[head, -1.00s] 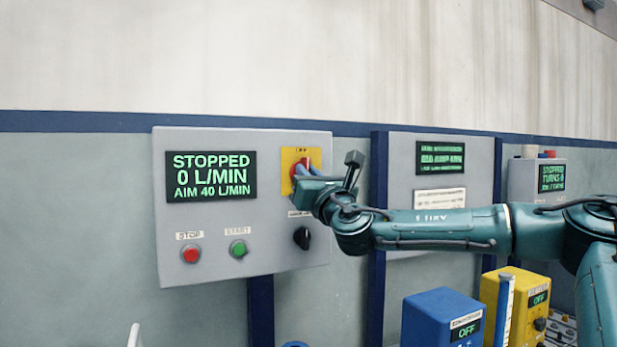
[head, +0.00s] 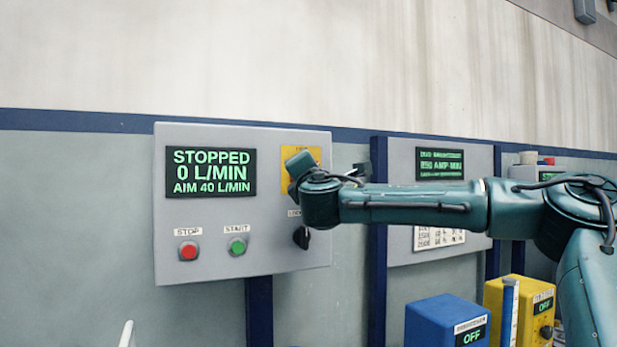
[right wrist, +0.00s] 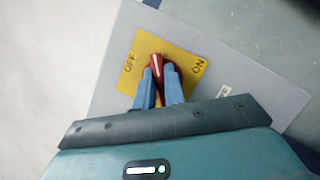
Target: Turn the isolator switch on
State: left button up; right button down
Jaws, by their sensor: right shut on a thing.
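The isolator switch is a red knob (right wrist: 157,66) with a white line, on a yellow plate (right wrist: 140,47) marked OFF and ON. In the right wrist view, my right gripper (right wrist: 159,74) is shut on the knob, one blue finger on each side. The white line points up between the two labels, nearer OFF. In the head view, the yellow plate (head: 313,155) shows at the upper right of the grey panel (head: 215,262), and my wrist hides the knob. The panel display (head: 211,172) reads STOPPED, 0 L/MIN, AIM 40 L/MIN. My left gripper is not in view.
Below the display are a red STOP button (head: 188,251) and a green START button (head: 237,247). A black knob (head: 301,238) sits below my wrist. Another panel (head: 400,160) stands behind my arm. Blue (head: 430,320) and yellow (head: 510,290) boxes stand at the lower right.

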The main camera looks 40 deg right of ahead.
pick_arm(q)
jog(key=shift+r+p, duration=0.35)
jog(key=shift+p, duration=0.15)
pick_arm(e)
jog(key=shift+m+g+y, duration=0.15)
jog(key=shift+m+g, duration=0.55)
jog(key=shift+m, duration=1.2)
jog(key=shift+m+g+y, duration=0.15)
jog(key=shift+m+g, duration=0.55)
jog(key=shift+m, duration=1.2)
jog(key=c, duration=1.5)
grip_release()
